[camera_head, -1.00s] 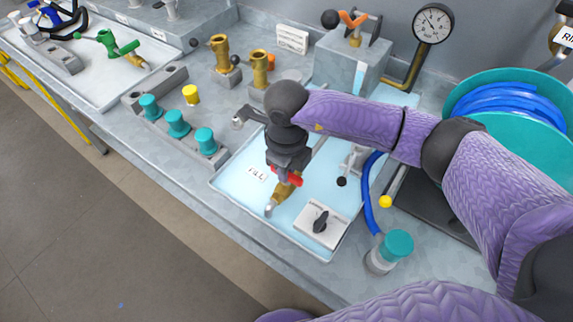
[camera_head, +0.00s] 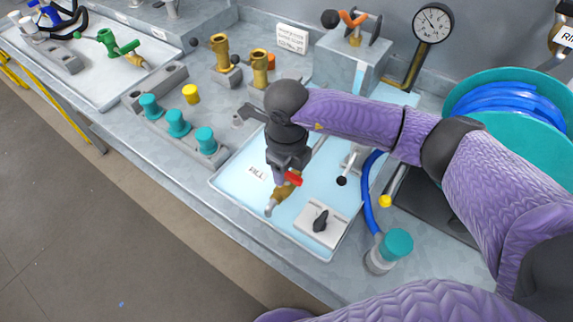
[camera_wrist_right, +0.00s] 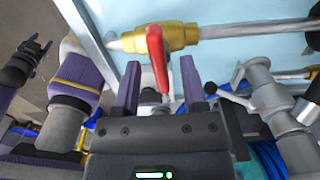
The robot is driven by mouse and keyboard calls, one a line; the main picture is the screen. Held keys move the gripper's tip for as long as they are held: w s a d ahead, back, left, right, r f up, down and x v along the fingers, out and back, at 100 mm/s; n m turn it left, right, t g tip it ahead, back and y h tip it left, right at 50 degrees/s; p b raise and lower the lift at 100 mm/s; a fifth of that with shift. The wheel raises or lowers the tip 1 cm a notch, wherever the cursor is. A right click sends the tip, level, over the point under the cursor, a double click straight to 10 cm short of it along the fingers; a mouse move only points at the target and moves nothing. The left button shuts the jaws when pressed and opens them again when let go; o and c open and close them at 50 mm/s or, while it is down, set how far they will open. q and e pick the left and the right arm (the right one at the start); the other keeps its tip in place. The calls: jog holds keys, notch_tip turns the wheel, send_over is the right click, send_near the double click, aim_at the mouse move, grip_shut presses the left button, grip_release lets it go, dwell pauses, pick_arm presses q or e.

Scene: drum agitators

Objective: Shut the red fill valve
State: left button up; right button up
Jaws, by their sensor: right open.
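The fill valve has a brass body (camera_head: 282,193) in a pale blue tray (camera_head: 228,183), beside a FILL label (camera_head: 257,173). Its red lever (camera_head: 293,178) shows just below my right gripper (camera_head: 287,174). In the right wrist view the red lever (camera_wrist_right: 157,58) lies crosswise to the pipe and the brass body (camera_wrist_right: 180,37). My right gripper (camera_wrist_right: 160,78) is open there, one finger on each side of the lever's free end, with gaps visible. A purple and dark grey part at that view's left edge looks like my left gripper (camera_wrist_right: 28,60); its jaw state is unclear.
A white plate with a black knob (camera_head: 320,220) sits at the tray's front corner. A blue hose (camera_head: 368,200) and a teal-capped jar (camera_head: 394,246) stand to the right. Teal-capped plugs (camera_head: 177,122) are at left. A grey fitting (camera_wrist_right: 265,95) is right of my gripper.

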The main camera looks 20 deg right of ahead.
notch_tip(320, 180, up, 10)
jog(key=p, duration=0.1)
jog(key=shift+p, duration=0.4)
jog(key=shift+f, duration=0.1)
